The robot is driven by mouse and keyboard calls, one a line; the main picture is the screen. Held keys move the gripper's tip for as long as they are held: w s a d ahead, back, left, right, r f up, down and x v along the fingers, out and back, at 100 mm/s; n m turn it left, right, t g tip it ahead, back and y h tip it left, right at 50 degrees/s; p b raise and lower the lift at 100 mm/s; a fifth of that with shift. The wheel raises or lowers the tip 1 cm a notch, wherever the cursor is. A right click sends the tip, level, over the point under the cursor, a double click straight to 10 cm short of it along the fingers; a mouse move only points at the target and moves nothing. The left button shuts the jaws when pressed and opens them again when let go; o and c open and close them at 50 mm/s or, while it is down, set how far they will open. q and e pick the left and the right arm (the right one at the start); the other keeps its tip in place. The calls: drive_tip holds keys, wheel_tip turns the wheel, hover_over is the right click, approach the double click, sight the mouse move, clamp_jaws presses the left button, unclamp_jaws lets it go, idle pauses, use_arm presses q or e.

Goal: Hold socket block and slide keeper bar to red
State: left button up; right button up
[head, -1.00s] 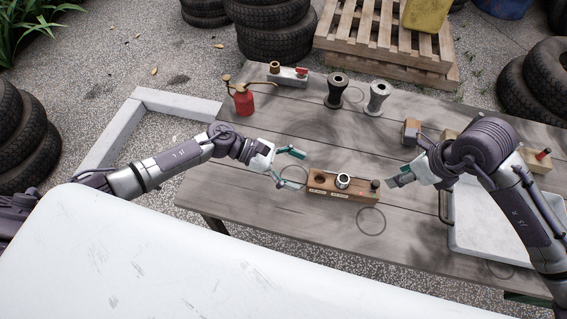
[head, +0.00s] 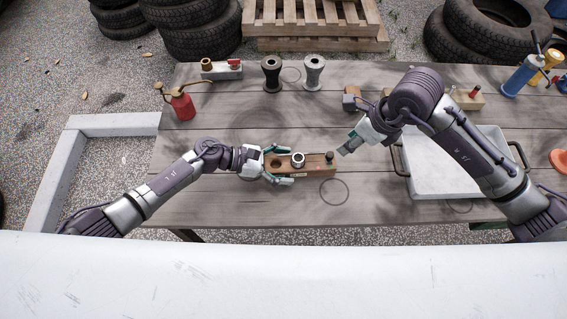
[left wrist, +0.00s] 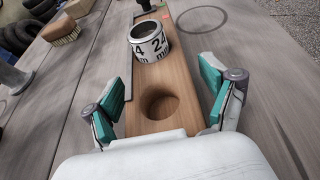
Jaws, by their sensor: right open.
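The wooden socket block (head: 313,164) lies on the table with an empty round hole at its left end, a metal socket ring (head: 298,160) near its middle, and a dark knob (head: 330,156) at its right end. My left gripper (head: 275,164) is open around the block's left end, one finger on each side, with a slight gap on the right in the left wrist view. My right gripper (head: 345,150) is open and empty, right of the knob.
A white tray (head: 425,180) stands at right, under my right arm. Behind are a red oil can (head: 182,104), a grey fitting with a red handle (head: 222,70), a black spool (head: 271,74) and a silver spool (head: 313,73). The table front of the block is clear.

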use_arm(q)
drive_tip(key=c, duration=1)
drive_tip(key=shift+c, duration=0.2)
use_arm(e)
drive_tip(key=shift+c, duration=0.2)
use_arm(q)
drive_tip(key=shift+s, duration=0.1)
use_arm(e)
drive_tip(key=shift+f, duration=0.1)
clamp_jaws()
use_arm(q)
drive_tip(key=shift+f, duration=0.1)
use_arm(e)
drive_tip(key=d+f+n+y, duration=0.2)
drive_tip(key=d+n+y, duration=0.3)
drive_tip(key=d, duration=0.6)
drive_tip(key=shift+d+g+y, duration=0.3)
drive_tip(key=shift+d, duration=0.05)
drive_tip(key=shift+s, duration=0.1)
